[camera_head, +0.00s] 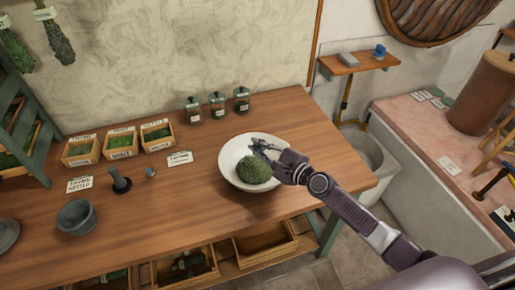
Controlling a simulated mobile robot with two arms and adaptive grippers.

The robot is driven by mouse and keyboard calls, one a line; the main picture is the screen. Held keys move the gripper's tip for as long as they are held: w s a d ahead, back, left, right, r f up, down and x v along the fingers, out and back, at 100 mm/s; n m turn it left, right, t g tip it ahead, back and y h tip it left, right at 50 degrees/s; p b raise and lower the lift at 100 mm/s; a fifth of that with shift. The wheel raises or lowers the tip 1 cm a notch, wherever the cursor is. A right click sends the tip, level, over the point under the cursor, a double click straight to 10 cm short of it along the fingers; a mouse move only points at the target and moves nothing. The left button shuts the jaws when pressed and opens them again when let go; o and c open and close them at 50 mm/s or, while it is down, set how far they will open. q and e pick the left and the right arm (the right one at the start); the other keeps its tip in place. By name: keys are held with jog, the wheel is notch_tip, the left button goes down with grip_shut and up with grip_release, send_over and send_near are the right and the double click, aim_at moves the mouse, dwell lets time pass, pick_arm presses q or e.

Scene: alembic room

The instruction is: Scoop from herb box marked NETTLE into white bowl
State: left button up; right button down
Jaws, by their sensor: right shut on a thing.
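The white bowl (228,155) stands on the wooden table, right of its middle. A rounded mound of green herb (254,170) lies in it. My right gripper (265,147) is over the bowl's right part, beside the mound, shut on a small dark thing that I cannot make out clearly. The herb box whose label seems to read NETTLE (157,146) is the rightmost of three small wooden boxes at the back left, with green herb inside. My left gripper is not in view.
Two other herb boxes (121,154) stand left of the NETTLE box. Three glass jars (217,114) stand behind the bowl. A dark pestle-like tool (119,182), a grey mortar (77,217) and label cards (80,184) are at left. The table's front middle is clear.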

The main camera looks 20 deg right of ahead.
jog(key=m+b, duration=0.1)
jog(key=m, duration=0.1)
jog(key=m+y+b, duration=0.1)
jog(key=m+b, duration=0.1)
jog(key=shift+r+m+y, duration=0.1)
jog(key=shift+m+y, duration=0.2)
jog(key=shift+r+m, duration=0.25)
jog(key=shift+m, duration=0.75)
jog(key=m, duration=0.1)
jog(key=r+m+t, duration=0.1)
jog(key=m, duration=0.1)
jog(key=shift+y, duration=0.4)
